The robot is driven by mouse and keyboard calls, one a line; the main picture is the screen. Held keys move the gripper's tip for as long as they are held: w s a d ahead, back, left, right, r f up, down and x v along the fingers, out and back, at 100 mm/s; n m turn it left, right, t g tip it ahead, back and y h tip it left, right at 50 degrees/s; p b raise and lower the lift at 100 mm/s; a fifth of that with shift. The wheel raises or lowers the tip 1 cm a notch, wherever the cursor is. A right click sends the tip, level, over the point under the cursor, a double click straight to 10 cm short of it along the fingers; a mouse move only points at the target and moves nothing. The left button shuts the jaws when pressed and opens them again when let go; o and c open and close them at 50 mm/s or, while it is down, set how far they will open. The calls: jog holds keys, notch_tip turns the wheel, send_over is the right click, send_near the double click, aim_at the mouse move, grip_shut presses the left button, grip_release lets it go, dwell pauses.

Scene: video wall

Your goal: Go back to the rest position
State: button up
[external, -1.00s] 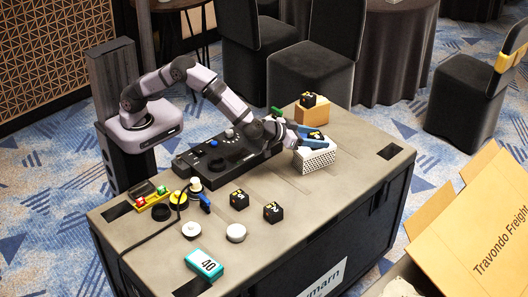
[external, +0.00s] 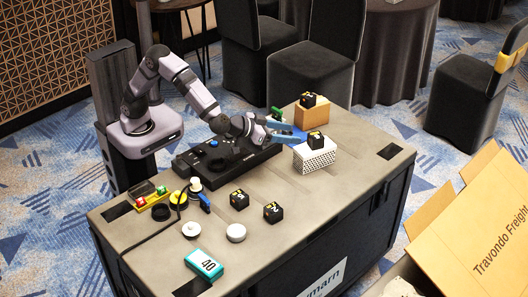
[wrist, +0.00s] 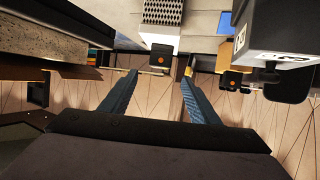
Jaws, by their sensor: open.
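My gripper (external: 288,132) has blue fingers and is open. It is just left of the white perforated box (external: 316,158) at the table's back. A black cube with yellow marks (external: 317,141) sits on top of that box, apart from the fingers. In the wrist view my gripper (wrist: 160,73) has its two fingers spread wide with nothing held between them. A black cube (wrist: 160,57) and the perforated box (wrist: 162,12) show beyond the fingertips. My arm is bent up over the black control panel (external: 225,158).
A tan block (external: 311,115) with another black cube (external: 309,100) stands behind the white box. Two black cubes (external: 239,200) (external: 273,212), white discs (external: 236,233) and a teal box (external: 203,265) lie at the front.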

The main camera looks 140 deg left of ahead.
dwell(0.4)
jog(key=s+d+r+m+g+h+p, duration=0.2)
jog(key=s+d+m+h+p, duration=0.4)
jog(key=s+d, duration=0.8)
jog(key=s+d+r+m+g+h+p, duration=0.2)
jog(key=s+d+m+h+p, duration=0.4)
jog(key=s+d+p, duration=0.7)
jog(key=s+d+m+g, duration=0.1)
jog(key=d, duration=0.2)
jog(key=shift+s+r+m, duration=0.3)
jog(key=shift+s+r, duration=0.1)
